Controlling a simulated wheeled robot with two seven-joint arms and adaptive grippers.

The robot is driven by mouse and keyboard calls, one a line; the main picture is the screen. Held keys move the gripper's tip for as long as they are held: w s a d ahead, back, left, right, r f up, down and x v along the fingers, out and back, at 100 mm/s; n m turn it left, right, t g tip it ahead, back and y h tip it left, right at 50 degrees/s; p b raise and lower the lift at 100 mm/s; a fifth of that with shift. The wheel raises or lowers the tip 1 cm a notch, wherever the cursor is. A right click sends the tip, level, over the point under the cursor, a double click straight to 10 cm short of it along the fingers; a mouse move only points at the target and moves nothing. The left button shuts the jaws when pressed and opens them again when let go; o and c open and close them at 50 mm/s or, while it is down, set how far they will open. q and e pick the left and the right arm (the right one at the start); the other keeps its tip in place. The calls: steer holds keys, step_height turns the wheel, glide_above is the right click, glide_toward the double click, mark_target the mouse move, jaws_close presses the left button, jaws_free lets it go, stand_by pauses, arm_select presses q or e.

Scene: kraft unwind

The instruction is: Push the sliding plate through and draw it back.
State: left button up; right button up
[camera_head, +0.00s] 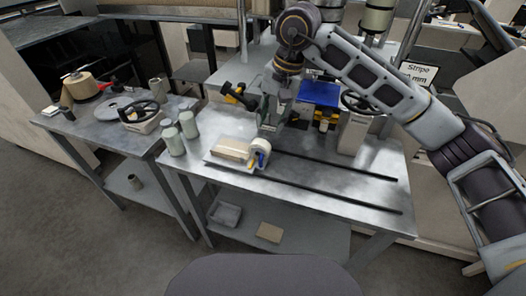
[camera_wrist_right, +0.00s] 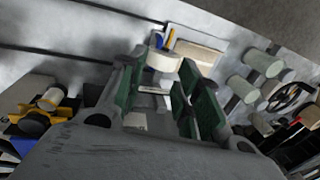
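The sliding plate (camera_head: 234,163) is a thin pale plate at the left end of two dark rails on the metal table. A cream block (camera_head: 231,148) and a white roll (camera_head: 261,148) with blue and yellow parts sit on it. The plate also shows at the top of the right wrist view (camera_wrist_right: 212,38), beyond the fingers. My right gripper (camera_head: 271,124) is above the table, behind the block and roll and apart from them. In the wrist view its green-padded fingers (camera_wrist_right: 160,92) are spread, with nothing held between them. My left gripper is out of view.
The rails (camera_head: 340,166) run right over clear tabletop. Two grey-green cylinders (camera_head: 188,124) stand left of the plate. A blue tray (camera_head: 319,93) and a dark handwheel (camera_head: 362,103) are behind, right of my gripper. A side table with another handwheel (camera_head: 139,111) stands left.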

mark_target(262, 155)
steer(key=shift+f, duration=0.1)
steer(key=shift+w+a+f, duration=0.15)
steer(key=shift+a+f, duration=0.3)
steer(key=shift+f, duration=1.8)
steer(key=shift+w+a+f, duration=0.1)
steer(key=shift+a+f, duration=0.3)
steer(key=shift+f, duration=1.8)
steer(key=shift+w+a+f, duration=0.15)
steer(key=shift+a+f, duration=0.3)
steer(key=shift+f, duration=1.8)
steer(key=shift+c, duration=0.2)
jaws_close()
